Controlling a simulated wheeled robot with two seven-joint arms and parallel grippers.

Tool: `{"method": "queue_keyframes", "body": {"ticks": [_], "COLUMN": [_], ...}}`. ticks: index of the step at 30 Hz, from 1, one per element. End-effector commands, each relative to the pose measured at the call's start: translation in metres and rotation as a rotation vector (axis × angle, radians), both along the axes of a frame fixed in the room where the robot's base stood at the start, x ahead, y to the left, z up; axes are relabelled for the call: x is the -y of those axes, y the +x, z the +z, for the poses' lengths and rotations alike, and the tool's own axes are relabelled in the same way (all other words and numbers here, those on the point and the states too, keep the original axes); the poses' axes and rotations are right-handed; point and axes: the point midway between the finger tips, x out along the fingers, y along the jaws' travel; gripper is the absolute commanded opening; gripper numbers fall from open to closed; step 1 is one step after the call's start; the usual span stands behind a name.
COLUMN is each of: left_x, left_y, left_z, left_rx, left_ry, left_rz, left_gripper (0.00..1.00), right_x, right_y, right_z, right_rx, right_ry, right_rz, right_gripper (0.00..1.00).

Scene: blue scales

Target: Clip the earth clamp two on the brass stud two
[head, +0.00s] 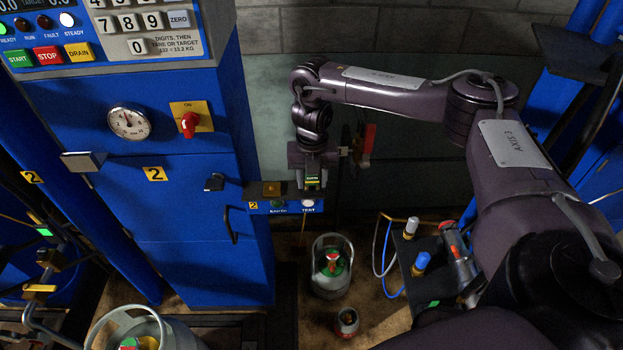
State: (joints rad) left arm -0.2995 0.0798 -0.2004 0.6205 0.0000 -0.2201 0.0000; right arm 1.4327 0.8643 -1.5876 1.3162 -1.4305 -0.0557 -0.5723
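A small blue panel (262,207) marked 2, EARTH and TEST juts from the right of the blue cabinet. A brownish brass-coloured block (271,189) sits on its top and may be brass stud two. My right gripper (312,186) points down just right of this block, close to the TEST end of the panel. A red and dark clamp-like piece (368,142) shows right of the gripper and may be earth clamp two; I cannot tell whether the gripper holds it. The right fingertips are too dark and small to read.
A grey gas cylinder (331,282) stands on the floor below the panel, with a small canister (347,322) nearby. Another cylinder (128,322) is at bottom left. A dark stand (416,250) with bottles and hoses is at right.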

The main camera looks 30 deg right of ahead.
Motion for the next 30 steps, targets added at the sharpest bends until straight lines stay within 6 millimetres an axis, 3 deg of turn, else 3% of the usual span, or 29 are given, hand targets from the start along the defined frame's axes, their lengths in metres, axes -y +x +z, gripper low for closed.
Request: {"method": "queue_keyframes", "body": {"ticks": [1,9,30], "left_x": [0.0,0.0,0.0], "left_y": [0.0,0.0,-0.001], "left_z": [0.0,0.0,0.02], "left_rx": [0.0,-0.001,-0.001], "left_ry": [0.0,0.0,0.0], "left_rz": [0.0,0.0,0.001], "left_gripper": [0.36,0.36,0.36], "right_x": [0.0,0.0,0.0], "right_y": [0.0,0.0,0.0], "right_z": [0.0,0.0,0.023], "right_rx": [0.0,0.0,0.001], "right_ry": [0.0,0.0,-0.001], "right_rz": [0.0,0.0,0.0], "right_gripper": [0.34,0.0,0.0]}}
